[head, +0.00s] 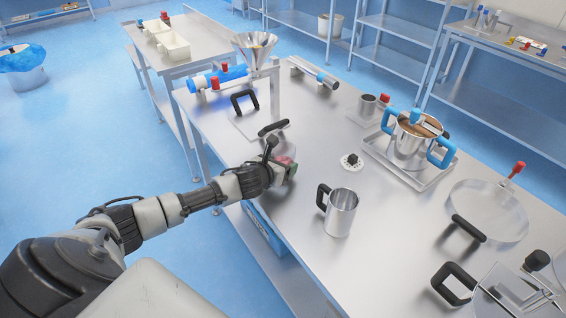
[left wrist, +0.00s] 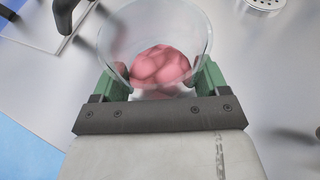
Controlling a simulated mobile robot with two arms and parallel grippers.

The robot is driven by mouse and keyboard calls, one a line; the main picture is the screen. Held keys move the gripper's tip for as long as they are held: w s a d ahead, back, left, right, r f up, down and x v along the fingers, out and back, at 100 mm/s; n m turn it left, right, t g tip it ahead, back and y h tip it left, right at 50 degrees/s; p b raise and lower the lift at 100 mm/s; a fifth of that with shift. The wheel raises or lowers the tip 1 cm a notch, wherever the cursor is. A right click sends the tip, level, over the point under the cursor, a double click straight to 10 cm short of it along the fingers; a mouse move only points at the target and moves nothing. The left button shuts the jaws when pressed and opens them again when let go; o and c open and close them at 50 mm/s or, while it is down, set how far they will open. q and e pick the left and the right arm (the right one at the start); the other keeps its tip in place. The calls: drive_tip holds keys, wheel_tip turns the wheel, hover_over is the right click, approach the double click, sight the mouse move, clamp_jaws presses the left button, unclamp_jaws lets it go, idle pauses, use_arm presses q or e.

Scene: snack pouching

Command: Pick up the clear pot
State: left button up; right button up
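The clear pot (left wrist: 155,30) is a round, see-through vessel with pink lumpy contents in its lower part. In the left wrist view it sits between the two green fingers of my left gripper (left wrist: 160,78), with the dark finger pads against its sides. In the head view my left gripper (head: 284,170) is at the left edge of the steel table and hides most of the pot. I cannot tell whether the pot touches the table. My right gripper is not in view.
On the steel table (head: 300,225) a metal jug (head: 341,213) stands to the right, near a small white perforated disc (head: 351,160). A blue-handled pot (head: 411,145) stands on a tray behind. A black-handled flat plate (head: 262,130) lies just behind my gripper.

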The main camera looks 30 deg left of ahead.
use_arm(q)
drive_tip(key=shift+c, duration=1.3)
